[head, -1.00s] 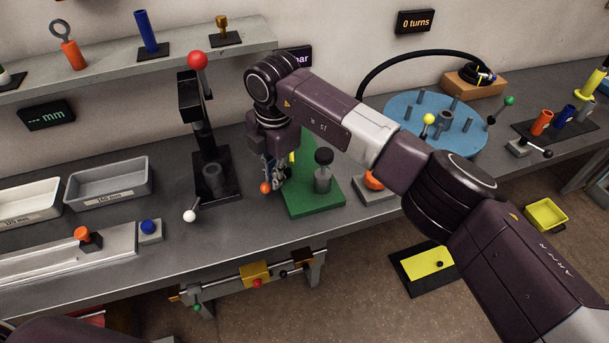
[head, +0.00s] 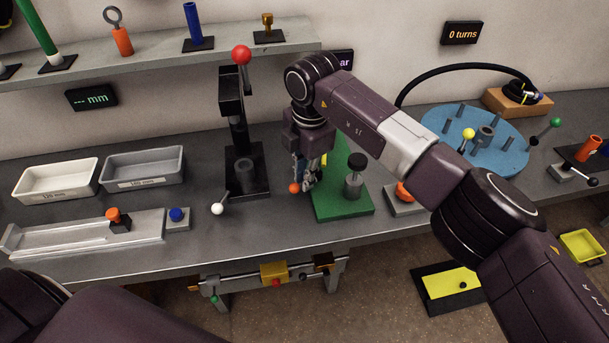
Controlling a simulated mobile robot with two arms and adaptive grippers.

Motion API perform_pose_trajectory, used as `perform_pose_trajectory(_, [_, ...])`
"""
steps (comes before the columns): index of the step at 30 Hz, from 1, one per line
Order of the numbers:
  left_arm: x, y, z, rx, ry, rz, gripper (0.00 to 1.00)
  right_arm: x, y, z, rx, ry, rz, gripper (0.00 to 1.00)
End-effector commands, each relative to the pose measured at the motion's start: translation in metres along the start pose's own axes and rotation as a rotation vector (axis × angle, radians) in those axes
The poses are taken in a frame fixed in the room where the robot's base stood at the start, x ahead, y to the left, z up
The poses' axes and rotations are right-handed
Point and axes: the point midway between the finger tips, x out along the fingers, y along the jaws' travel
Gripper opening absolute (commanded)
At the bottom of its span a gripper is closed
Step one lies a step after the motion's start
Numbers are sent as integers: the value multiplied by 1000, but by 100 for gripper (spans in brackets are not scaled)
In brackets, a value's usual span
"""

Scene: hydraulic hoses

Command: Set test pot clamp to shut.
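A green base plate (head: 346,205) lies on the bench at the middle and bears a grey cylinder with a black knob (head: 355,172). I take this to be the test pot station. An orange ball (head: 295,188), perhaps the clamp lever's knob, shows at the plate's left edge. My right gripper (head: 308,182) points down just beside the ball, over the plate's left part. Its fingers are small and partly overlapped, so I cannot tell whether they touch the ball. A yellow part shows behind the gripper. The rest of the clamp is hidden. My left gripper is out of view.
A black press with a red ball (head: 242,55) and a white-ball lever (head: 218,209) stands left of the gripper. An orange knob on a grey block (head: 404,197) is to the right. Further right is a blue round board (head: 440,120) with pegs. Two trays stand at the left.

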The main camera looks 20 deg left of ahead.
Motion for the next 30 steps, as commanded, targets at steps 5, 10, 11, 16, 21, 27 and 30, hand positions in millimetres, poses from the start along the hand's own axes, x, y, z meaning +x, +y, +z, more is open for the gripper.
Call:
perform_pose_trajectory(5, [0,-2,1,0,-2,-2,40,-12,0,0,-1,-1,1,13])
perform_pose_trajectory(10, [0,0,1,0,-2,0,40,-45,1,1,0,-3,2,13])
perform_pose_trajectory(11, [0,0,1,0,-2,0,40,-52,1,1,-1,-3,3,13])
perform_pose_trajectory(16, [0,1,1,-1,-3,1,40,-87,1,1,-1,-3,2,13])
perform_pose_trajectory(21, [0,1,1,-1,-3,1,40,-111,1,1,0,-2,2,13])
perform_pose_trajectory(27, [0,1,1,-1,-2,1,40,-120,0,0,0,0,0,13])
perform_pose_trajectory(30, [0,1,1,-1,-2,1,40,-120,0,0,0,0,0,13])
